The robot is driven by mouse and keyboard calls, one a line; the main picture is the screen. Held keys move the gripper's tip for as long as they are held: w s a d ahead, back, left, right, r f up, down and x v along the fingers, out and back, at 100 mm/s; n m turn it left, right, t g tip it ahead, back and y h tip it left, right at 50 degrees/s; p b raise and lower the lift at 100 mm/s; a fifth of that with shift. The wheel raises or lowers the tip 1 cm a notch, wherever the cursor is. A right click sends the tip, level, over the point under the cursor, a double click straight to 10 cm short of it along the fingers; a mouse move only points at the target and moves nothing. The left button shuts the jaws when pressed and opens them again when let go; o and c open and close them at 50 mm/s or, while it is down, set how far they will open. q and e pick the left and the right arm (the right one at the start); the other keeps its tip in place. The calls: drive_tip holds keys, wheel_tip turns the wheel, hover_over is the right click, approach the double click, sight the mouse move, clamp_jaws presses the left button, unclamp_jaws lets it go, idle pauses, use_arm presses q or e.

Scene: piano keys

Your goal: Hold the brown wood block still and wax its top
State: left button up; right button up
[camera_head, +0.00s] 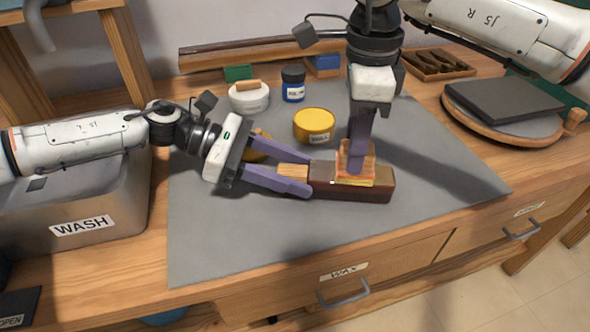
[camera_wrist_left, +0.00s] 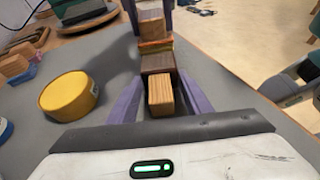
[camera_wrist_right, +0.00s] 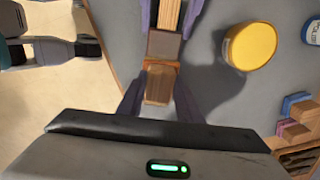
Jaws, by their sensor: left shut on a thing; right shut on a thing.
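The brown wood block (camera_head: 375,191) lies flat on the grey mat, long side across. My left gripper (camera_head: 309,174) is shut on its left end, one finger on each side. A pale wood piece (camera_head: 292,170) sits between those fingers against that end; I cannot tell whether it is joined to the block. My right gripper (camera_head: 357,150) points down, shut on a small wooden applicator (camera_wrist_right: 160,82) with orange and yellow layers at its base. The applicator stands on the block's top, right of the middle. A yellow tin (camera_head: 314,125) stands behind the block.
The grey mat (camera_head: 240,240) is clear in front. A white jar (camera_head: 249,98), a blue jar (camera_head: 293,84) and green and blue blocks stand behind. A metal WASH basin (camera_head: 110,215) is at left. A round board with a dark slab (camera_head: 503,100) is at right.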

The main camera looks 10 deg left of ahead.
use_arm(q)
drive_tip(key=shift+s+f, duration=0.15)
drive_tip(key=shift+f, duration=0.05)
use_arm(e)
drive_tip(key=shift+a+f, duration=0.15)
drive_tip(key=shift+a, duration=2.15)
drive_tip(key=shift+d, duration=4.85)
drive_tip(key=shift+a, duration=3.4)
drive_tip(key=shift+a, duration=1.45)
drive_tip(key=shift+r, duration=0.25)
wheel_tip(320, 180, up, 7)
